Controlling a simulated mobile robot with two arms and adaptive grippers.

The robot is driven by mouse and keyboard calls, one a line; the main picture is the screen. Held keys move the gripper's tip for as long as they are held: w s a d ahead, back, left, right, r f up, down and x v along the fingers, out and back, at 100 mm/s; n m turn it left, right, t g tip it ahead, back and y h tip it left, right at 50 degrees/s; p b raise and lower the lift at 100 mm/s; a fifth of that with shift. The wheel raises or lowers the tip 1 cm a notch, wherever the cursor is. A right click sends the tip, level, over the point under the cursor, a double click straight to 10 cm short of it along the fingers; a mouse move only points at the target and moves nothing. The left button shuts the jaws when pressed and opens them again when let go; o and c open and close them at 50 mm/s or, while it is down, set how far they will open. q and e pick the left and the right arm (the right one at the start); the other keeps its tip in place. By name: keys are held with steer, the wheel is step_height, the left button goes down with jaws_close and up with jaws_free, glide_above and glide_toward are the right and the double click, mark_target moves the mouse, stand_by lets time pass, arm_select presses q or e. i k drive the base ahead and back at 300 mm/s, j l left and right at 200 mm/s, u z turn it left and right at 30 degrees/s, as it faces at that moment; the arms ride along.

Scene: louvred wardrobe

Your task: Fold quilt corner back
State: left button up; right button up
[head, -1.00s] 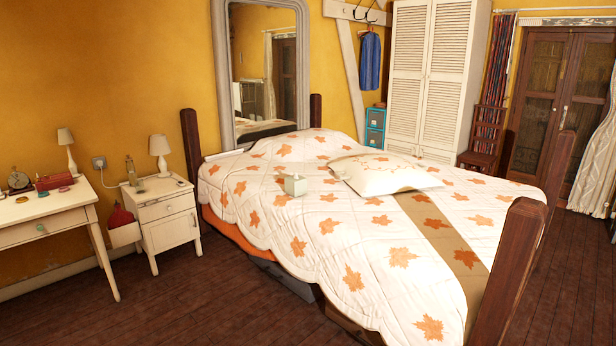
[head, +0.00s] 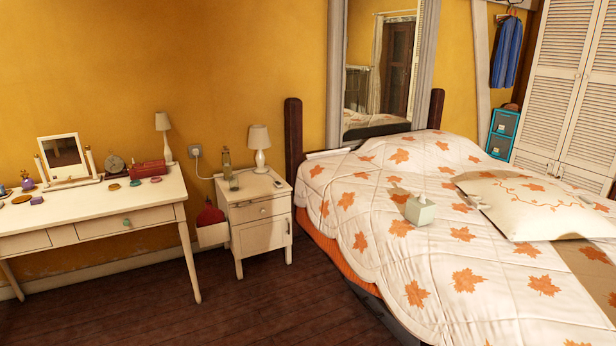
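The white quilt (head: 400,268) with orange maple leaves covers the bed on the right of the head view. Its scalloped near edge hangs over the bed's left side, above an orange layer (head: 318,237). The quilt lies spread out, with no corner visibly turned back. The foot end of the bed is out of the frame. Neither of my grippers shows.
A white nightstand (head: 255,213) with a lamp and bottle stands left of the bed. A white dressing table (head: 100,208) with a small mirror is further left. Dark wooden floor (head: 270,310) is open in front of them. A louvred wardrobe (head: 565,95) stands at the back right.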

mark_target(320, 169)
steer(key=i+u, duration=0.25)
steer(key=i, duration=1.85)
